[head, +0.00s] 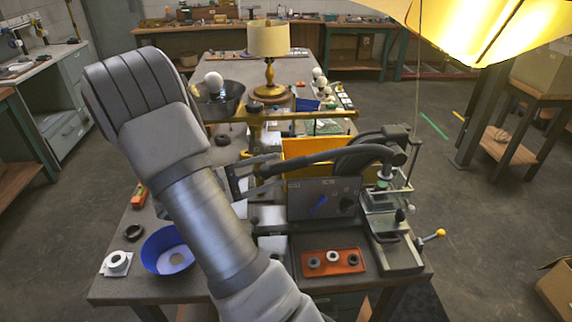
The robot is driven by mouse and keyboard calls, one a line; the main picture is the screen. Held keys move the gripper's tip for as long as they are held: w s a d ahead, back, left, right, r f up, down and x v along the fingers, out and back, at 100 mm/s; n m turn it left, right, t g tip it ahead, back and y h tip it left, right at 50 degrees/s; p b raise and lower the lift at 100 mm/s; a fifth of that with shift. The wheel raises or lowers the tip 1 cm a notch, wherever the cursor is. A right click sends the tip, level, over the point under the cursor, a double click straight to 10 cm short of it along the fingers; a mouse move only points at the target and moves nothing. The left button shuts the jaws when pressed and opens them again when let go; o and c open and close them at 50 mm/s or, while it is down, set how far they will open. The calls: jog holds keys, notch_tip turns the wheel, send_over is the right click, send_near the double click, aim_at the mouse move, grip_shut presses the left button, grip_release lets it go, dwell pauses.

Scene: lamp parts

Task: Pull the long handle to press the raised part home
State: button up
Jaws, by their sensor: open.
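A bench press (392,200) stands at the right of the near bench, with a small pale green part (383,184) in its middle; whether this part stands raised is too small to tell. A long dark curved handle (322,157) reaches left from the press head. My gripper (262,177) is open, with dark fingers pointing right near the handle's left end. I cannot tell whether the handle lies between the fingers or touches them. My own arm hides the gripper's rear. A short lever with a yellow knob (440,233) sticks out at the press's lower right.
A dark control box (322,199) stands under the handle, before a yellow bin (312,145). A red tray (333,262) with rings lies in front. A blue bowl (168,250) is at left. A brass lamp (269,60) stands behind. A lit shade (490,28) hangs upper right.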

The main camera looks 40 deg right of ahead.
jog(key=shift+x, duration=2.25)
jog(key=shift+a, duration=0.1)
jog(key=shift+c, duration=0.3)
grip_shut()
